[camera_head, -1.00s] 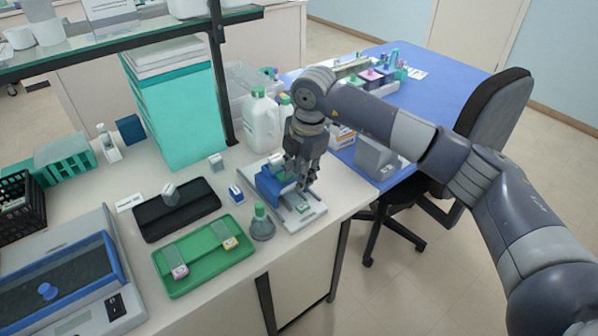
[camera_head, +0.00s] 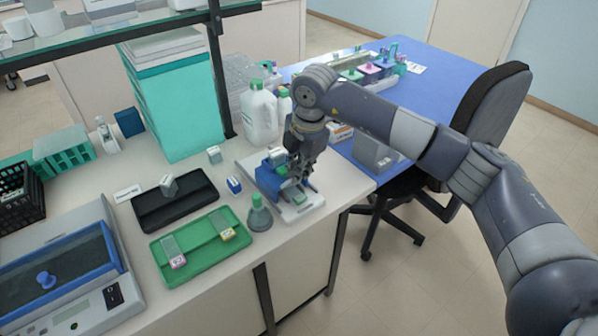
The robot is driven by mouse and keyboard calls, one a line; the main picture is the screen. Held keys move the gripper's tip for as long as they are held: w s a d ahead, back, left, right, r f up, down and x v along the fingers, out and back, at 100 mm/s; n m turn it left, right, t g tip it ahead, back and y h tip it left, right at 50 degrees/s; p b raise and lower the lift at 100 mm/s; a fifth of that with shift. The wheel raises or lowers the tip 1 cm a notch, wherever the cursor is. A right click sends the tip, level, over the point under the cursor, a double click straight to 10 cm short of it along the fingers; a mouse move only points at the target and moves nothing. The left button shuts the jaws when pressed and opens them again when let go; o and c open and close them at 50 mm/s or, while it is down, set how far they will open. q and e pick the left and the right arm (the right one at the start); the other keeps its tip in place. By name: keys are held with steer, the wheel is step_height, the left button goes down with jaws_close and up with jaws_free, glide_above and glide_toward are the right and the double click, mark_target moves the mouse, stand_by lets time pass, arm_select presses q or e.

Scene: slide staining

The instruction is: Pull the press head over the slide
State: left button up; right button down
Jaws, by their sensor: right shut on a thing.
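The blue press head (camera_head: 270,180) sits on a white press base (camera_head: 300,214) near the table's front right corner. My right gripper (camera_head: 297,174) points down at the press and is shut on the press head; its fingers hide part of it. The slide (camera_head: 298,198) lies on the base; its green end shows at the front of the head, and the rest is hidden by the head and fingers. My left gripper is not in view.
A green tray (camera_head: 195,262) with two slides and a black tray (camera_head: 160,215) lie further left. A white bottle (camera_head: 259,112) stands behind the press.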

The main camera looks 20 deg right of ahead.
steer(key=c, duration=2.2)
jaws_free()
steer(key=shift+s+d, duration=0.3)
steer(key=shift+s, duration=0.6)
steer(key=o, duration=0.5)
steer(key=shift+r, duration=0.1)
steer(key=shift+w+a+f, duration=0.1)
steer(key=shift+w+f, duration=0.1)
steer(key=shift+w, duration=0.15)
steer(key=shift+s, duration=0.1)
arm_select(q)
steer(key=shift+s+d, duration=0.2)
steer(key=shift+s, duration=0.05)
